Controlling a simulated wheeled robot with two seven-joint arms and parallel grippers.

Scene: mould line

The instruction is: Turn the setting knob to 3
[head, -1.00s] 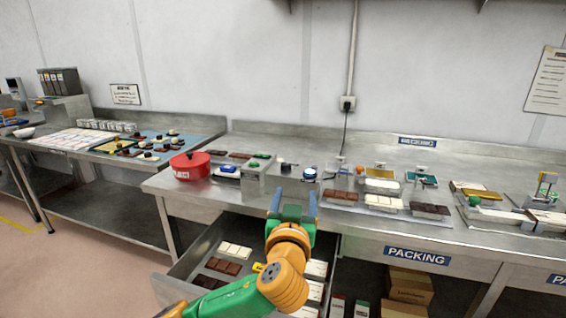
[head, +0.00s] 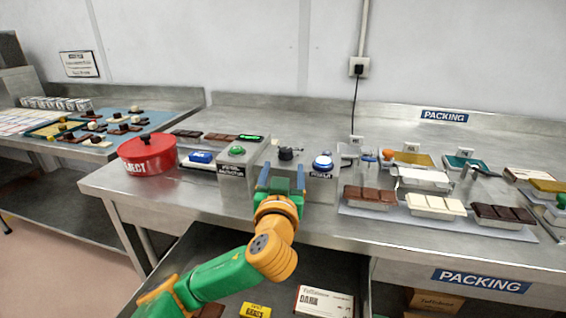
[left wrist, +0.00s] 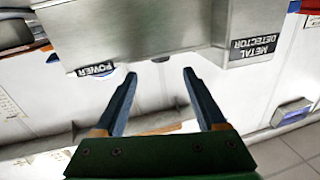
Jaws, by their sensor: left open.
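The setting knob appears to be the small dark knob (head: 286,153) on the metal box (head: 238,170) on the packing table, between a green button (head: 237,151) and a blue-lit button (head: 322,162). Its number marks are too small to read. My left gripper (head: 283,172) is open and empty, in front of the box and just below the knob in the head view. In the left wrist view, the open fingers (left wrist: 159,74) point at the box's grey casing (left wrist: 150,30), with POWER and METAL DETECTOR labels upside down. My right gripper is not in view.
A red REJECT pot (head: 147,155) stands left of the box. Trays of chocolate bars (head: 435,206) are to its right. The wall is behind.

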